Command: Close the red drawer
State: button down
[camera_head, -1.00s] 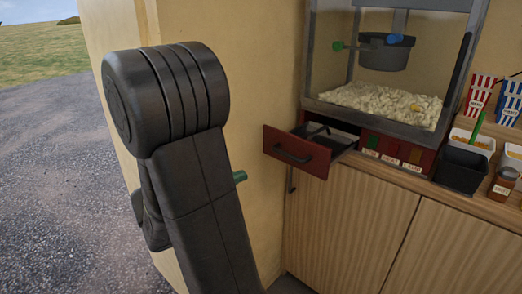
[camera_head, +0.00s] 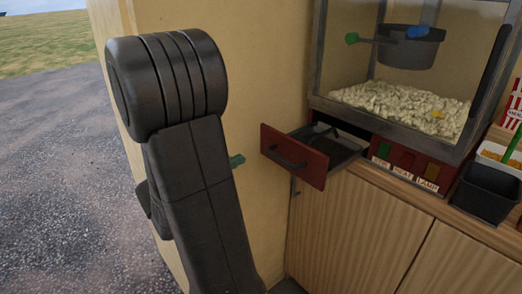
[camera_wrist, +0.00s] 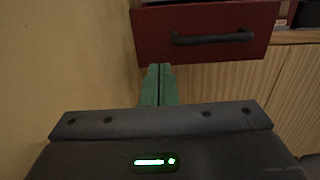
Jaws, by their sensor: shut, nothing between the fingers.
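The red drawer (camera_head: 293,156) stands pulled out below the popcorn machine, and its inside shows from above. Its dark bar handle (camera_head: 288,156) is on the front face. In the wrist view the red drawer front (camera_wrist: 205,50) is close ahead, with the handle (camera_wrist: 212,37) to the right of my fingers. My gripper (camera_wrist: 160,68) has green fingers pressed together with nothing between them. Its tips appear just below the drawer front's lower edge; I cannot tell if they touch.
The popcorn machine (camera_head: 318,95) sits on the counter, with a black bin (camera_head: 487,190) to its right. Wooden cabinet doors (camera_head: 350,235) lie below the drawer. A cream wall (camera_head: 250,70) runs close on the left.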

aim_at(309, 136)
jog(key=x, duration=0.9)
jog(key=shift+w+d, duration=0.1)
jog(key=b+x, duration=0.3)
jog(key=x, duration=1.6)
jog(key=shift+w+d+b, duration=0.1)
jog(key=shift+d+b, duration=0.05)
jog(key=shift+b, duration=0.2)
jog(key=shift+w+d, duration=0.3)
jog(key=shift+r, duration=0.2)
jog(key=shift+r, duration=0.1)
